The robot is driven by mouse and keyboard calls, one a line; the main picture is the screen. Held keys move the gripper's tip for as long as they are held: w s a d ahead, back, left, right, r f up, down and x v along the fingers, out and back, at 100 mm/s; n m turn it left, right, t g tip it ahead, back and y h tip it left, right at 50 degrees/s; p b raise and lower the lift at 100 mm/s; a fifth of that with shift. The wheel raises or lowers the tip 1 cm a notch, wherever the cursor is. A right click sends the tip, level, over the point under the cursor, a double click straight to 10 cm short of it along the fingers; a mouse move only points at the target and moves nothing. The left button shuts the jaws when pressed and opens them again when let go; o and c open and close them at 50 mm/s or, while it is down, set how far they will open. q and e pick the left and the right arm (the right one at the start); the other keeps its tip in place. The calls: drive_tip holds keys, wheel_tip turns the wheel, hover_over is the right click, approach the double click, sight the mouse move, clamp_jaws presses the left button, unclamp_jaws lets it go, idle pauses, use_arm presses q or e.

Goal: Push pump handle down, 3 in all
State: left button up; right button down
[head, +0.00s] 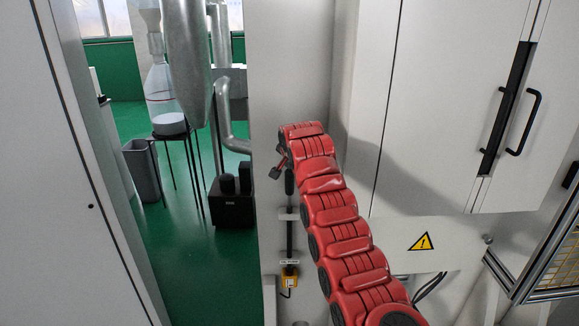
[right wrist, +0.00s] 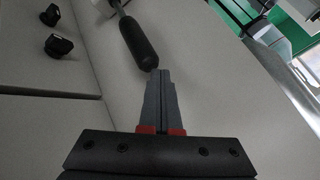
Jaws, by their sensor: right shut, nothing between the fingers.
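The pump handle is a dark upright grip (head: 289,181) on a rod along the pale panel in the head view, with a yellow box (head: 290,275) at the rod's foot. My right gripper (head: 276,172) is beside the top of the handle, partly hidden by my red arm. In the right wrist view the black handle (right wrist: 138,42) lies just beyond my closed fingertips (right wrist: 160,72). The tips are at the handle's end; I cannot tell whether they touch it. Nothing is between the fingers. My left gripper is not in view.
A white cabinet with a black door handle (head: 523,122) stands at the right. Two black knobs (right wrist: 55,30) show in the right wrist view. Left of the panel are a grey bin (head: 142,170), a black stand and open green floor (head: 180,265).

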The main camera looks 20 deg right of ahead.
drive_tip(key=shift+w+r, duration=0.1)
drive_tip(key=shift+r, duration=1.05)
drive_tip(key=shift+r+p, duration=0.1)
drive_tip(key=shift+p, duration=0.2)
wheel_tip(320, 180, up, 5)
drive_tip(key=shift+f+p, duration=0.1)
drive_tip(key=shift+p, duration=0.95)
idle(1.1)
